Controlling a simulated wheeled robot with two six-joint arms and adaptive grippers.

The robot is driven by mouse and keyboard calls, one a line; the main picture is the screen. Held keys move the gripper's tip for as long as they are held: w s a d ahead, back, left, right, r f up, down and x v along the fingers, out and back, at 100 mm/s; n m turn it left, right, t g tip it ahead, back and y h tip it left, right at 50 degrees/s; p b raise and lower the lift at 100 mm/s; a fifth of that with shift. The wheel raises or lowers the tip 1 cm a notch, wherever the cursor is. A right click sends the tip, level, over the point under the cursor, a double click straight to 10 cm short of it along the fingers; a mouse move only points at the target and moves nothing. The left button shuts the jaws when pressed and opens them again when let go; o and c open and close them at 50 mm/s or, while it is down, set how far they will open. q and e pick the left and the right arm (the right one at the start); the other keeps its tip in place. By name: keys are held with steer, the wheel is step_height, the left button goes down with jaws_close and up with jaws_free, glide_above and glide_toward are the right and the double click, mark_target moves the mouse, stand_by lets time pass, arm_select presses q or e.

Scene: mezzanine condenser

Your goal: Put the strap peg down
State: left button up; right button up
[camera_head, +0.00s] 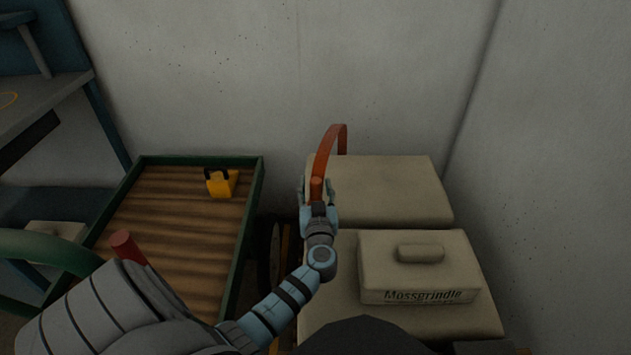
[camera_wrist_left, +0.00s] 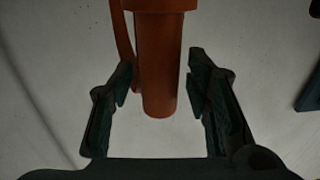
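The strap peg is an orange-brown cylinder (camera_head: 316,188) with a curved strap (camera_head: 330,148) rising from it in the head view. My left gripper (camera_head: 318,200) is at it, above the pale blocks and in front of the wall. In the left wrist view the peg (camera_wrist_left: 158,65) stands between the two fingers of the left gripper (camera_wrist_left: 160,78). The fingers are apart, with a gap between the peg and the right-hand finger. On the left the strap lies close to the finger, and contact there is unclear. My right gripper is not in view.
A green-rimmed tray cart (camera_head: 258,190) holds a yellow block (camera_head: 222,184) with a black handle. A pale lidded box (camera_head: 420,275) marked Mossgrindle sits on a pale block (camera_head: 345,300); another pale block (camera_head: 400,190) is behind. A blue-grey bench (camera_head: 40,100) stands left.

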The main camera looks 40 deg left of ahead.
arm_select(q)
steer(key=shift+r, duration=0.2)
steer(key=p+v, duration=0.1)
steer(key=v, duration=0.6)
steer(key=shift+s+d, duration=0.2)
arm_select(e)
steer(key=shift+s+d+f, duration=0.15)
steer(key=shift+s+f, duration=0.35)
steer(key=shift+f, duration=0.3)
